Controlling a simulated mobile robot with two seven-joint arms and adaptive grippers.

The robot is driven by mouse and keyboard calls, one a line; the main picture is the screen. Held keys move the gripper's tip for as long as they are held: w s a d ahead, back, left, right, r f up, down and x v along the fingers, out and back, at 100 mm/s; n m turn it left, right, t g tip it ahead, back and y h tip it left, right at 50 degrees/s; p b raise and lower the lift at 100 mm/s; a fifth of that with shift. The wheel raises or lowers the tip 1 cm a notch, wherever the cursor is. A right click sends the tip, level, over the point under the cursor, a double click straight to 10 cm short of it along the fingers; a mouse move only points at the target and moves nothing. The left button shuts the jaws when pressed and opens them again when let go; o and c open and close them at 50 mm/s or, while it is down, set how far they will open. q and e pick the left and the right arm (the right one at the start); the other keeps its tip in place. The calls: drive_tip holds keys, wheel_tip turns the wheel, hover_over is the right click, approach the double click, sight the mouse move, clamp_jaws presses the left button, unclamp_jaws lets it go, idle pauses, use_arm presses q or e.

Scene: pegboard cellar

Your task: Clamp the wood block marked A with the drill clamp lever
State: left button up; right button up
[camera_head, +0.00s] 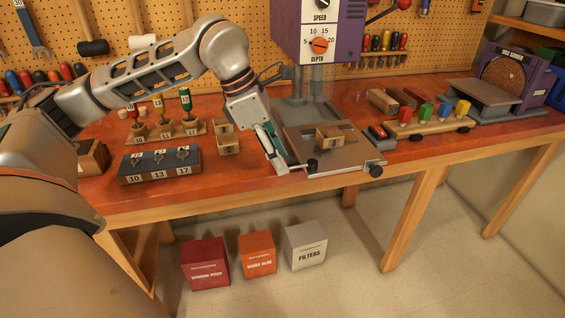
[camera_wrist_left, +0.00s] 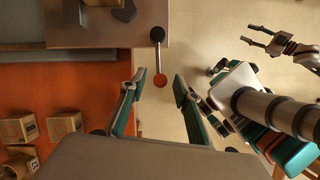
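A wood block (camera_head: 328,140) sits on the drill press table (camera_head: 350,155); its letter is too small to read. The clamp lever (camera_wrist_left: 158,55) sticks out from the table's front edge and ends in a red ball knob. Its dark pivot (camera_head: 312,165) shows in the head view, where the knob is hidden. My left gripper (camera_head: 283,169) is at the table's front left corner. In the left wrist view my left gripper (camera_wrist_left: 159,82) is open, with the red knob between its fingertips and gaps on both sides. My right gripper (camera_wrist_left: 256,36) shows open and empty over the floor.
Two more wood blocks (camera_head: 228,146) stand on the bench left of the drill press. A dark numbered holder (camera_head: 160,168) is farther left. A wooden toy car (camera_head: 430,128) stands on the right. Several boxes (camera_head: 258,254) are on the floor below the bench.

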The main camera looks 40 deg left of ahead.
use_arm(q)
drive_tip(key=shift+x, duration=0.95)
drive_tip(key=shift+c, duration=0.4)
clamp_jaws()
